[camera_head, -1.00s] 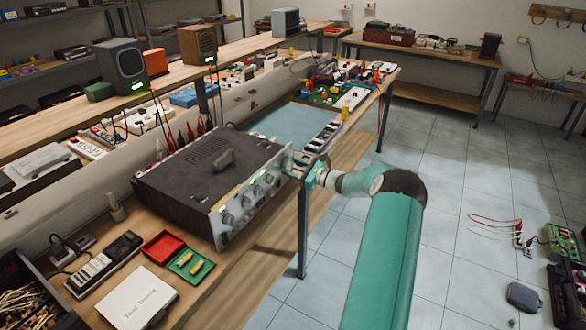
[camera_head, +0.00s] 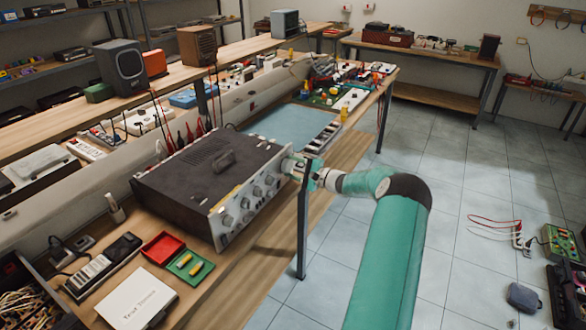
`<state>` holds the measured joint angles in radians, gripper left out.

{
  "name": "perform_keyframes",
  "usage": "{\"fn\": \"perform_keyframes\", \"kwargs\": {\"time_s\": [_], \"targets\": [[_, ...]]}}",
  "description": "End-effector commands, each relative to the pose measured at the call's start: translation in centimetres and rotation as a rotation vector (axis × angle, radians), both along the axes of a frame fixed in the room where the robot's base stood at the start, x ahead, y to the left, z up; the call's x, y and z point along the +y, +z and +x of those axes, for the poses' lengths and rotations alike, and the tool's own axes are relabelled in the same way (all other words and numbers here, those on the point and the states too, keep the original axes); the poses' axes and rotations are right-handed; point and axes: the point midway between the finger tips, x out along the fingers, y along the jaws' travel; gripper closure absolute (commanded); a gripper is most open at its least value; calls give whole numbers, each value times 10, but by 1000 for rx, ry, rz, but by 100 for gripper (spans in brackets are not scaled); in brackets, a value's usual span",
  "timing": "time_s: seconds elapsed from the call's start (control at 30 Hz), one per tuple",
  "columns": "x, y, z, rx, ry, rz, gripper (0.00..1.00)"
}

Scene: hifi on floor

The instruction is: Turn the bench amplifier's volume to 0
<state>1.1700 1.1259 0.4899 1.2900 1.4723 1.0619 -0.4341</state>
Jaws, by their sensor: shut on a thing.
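The bench amplifier (camera_head: 190,172) is a dark box with a pale front panel. It sits on the wooden bench left of centre, its panel facing right and toward the front. Several round knobs (camera_head: 247,201) line the panel. My gripper (camera_head: 292,167) is at the panel's far right end, shut on a knob there. The gripper hides that knob, so its pointer and setting cannot be read.
Speakers (camera_head: 122,67) stand on the shelf behind.

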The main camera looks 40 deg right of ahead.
Motion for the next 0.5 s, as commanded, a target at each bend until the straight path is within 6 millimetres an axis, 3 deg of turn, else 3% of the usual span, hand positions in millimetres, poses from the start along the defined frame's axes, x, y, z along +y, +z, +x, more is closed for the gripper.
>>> {"fn": "perform_keyframes", "kwargs": {"time_s": [0.5], "targets": [[-1,1,0,-72,0,-198,75]]}}
